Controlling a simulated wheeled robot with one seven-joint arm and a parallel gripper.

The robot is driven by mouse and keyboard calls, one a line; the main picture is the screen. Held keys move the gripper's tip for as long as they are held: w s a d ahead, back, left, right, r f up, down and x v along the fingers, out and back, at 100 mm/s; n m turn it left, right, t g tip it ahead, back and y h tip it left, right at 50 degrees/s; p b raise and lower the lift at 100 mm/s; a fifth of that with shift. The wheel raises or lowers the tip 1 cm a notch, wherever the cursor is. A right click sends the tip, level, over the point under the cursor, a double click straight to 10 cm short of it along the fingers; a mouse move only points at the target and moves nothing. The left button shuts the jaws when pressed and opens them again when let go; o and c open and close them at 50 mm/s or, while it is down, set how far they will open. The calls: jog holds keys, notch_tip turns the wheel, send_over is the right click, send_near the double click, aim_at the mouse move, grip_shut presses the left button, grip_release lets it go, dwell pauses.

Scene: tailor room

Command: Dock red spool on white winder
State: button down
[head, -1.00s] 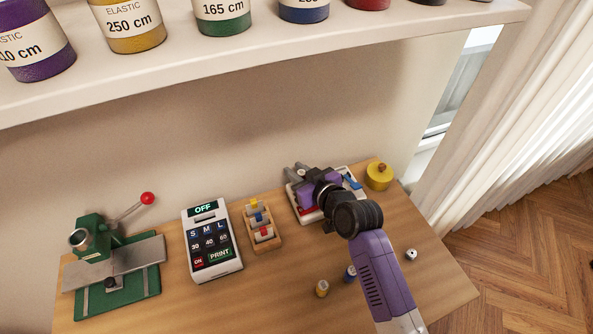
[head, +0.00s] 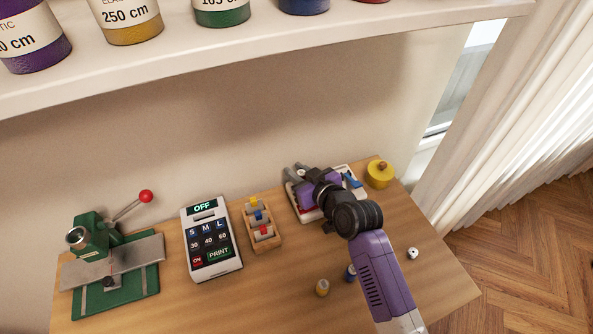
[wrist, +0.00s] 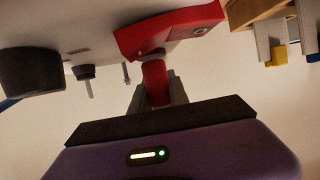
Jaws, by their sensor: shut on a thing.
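The white winder (head: 309,216) stands at the back right of the table, largely hidden by my gripper (head: 296,174) and arm. In the wrist view its pale body (wrist: 65,28) fills the upper left, with a red block (wrist: 175,30) on it. My gripper (wrist: 156,92) is shut on the red spool (wrist: 155,80), a small red cylinder between its grey fingers. The spool's far end is at or very near the red block; I cannot tell whether it is seated. The head view hides the spool.
A wooden rack (head: 262,226) with coloured pieces stands left of the winder, beside a label printer (head: 211,240) and green press (head: 115,265). A yellow pot (head: 379,174) is close on the right. Yellow (head: 322,288) and blue (head: 350,273) spools lie in front. A shelf (head: 270,50) hangs above.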

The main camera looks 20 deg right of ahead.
jog(key=shift+f, duration=0.2)
jog(key=c, duration=1.5)
grip_release()
jog(key=shift+c, duration=0.2)
jog(key=shift+p+v, duration=2.3)
jog(key=shift+v, duration=3.2)
jog(key=shift+r, duration=0.15)
